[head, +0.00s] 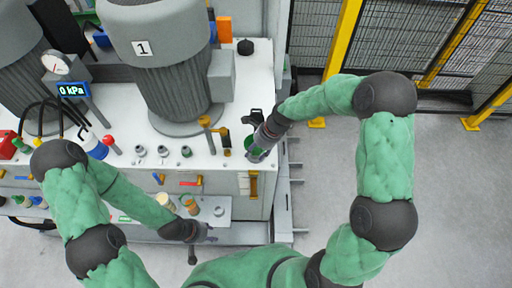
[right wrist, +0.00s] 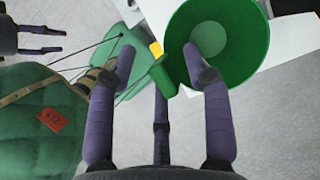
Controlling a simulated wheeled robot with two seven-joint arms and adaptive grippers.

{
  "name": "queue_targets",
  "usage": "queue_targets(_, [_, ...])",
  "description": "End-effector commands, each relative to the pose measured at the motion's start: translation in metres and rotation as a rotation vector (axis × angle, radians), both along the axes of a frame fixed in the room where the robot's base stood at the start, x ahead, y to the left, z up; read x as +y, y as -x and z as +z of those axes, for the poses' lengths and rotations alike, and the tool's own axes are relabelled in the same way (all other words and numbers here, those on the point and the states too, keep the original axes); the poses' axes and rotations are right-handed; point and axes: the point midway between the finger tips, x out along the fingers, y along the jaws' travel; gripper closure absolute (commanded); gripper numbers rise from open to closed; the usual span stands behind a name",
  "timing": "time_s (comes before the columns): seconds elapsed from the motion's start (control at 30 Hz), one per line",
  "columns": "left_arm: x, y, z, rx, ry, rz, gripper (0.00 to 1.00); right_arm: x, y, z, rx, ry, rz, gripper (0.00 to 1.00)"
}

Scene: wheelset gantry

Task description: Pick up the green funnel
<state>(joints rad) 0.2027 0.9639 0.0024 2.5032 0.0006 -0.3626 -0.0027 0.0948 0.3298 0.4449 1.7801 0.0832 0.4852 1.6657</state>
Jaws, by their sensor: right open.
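The green funnel (head: 249,143) stands at the right edge of the white bench top, partly hidden by my right gripper (head: 257,153). In the right wrist view the funnel (right wrist: 228,40) shows its wide round mouth at the upper right. My right gripper (right wrist: 158,55) is open; its right fingertip overlaps the funnel's rim in the picture, and I cannot tell whether it touches. Nothing is seen held between its fingers. My left gripper (head: 203,240) hangs low by the bench's front ledge, with its fingers apart and empty; it also shows in the right wrist view (right wrist: 60,40).
A large grey motor marked 1 (head: 165,75) stands on the bench (head: 215,155), left of the funnel. Several small fittings and a brass valve (head: 206,122) are nearby. A yellow-framed mesh fence (head: 340,45) stands behind. The grey floor (head: 325,170) at right is clear.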

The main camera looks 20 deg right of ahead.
Motion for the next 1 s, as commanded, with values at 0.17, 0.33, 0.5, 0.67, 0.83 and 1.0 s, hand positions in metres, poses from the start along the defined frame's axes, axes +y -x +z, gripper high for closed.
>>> queue_targets(0.17, [0.000, 0.000, 0.001, 0.000, 0.000, 0.000, 0.60, 0.000, 0.000, 0.001, 0.000, 0.000, 0.000, 0.75])
queue_targets(0.33, [0.000, 0.000, 0.000, 0.000, 0.000, 0.000, 0.60, 0.000, 0.000, 0.001, 0.000, 0.000, 0.000, 1.00])
queue_targets(0.5, [0.000, 0.000, 0.000, 0.000, 0.000, 0.000, 0.60, 0.000, 0.000, 0.001, 0.000, 0.000, 0.000, 1.00])
queue_targets(0.67, [0.000, 0.000, 0.001, 0.000, 0.000, 0.000, 0.60, 0.000, 0.000, 0.001, 0.001, 0.000, 0.000, 1.00])
queue_targets(0.83, [0.000, 0.000, 0.003, 0.000, 0.000, 0.000, 0.60, 0.000, 0.000, 0.008, -0.001, 0.000, 0.001, 1.00])
queue_targets(1.0, [0.000, 0.000, 0.010, 0.000, 0.000, 0.000, 0.60, 0.000, -0.001, 0.027, -0.003, 0.001, 0.002, 1.00])
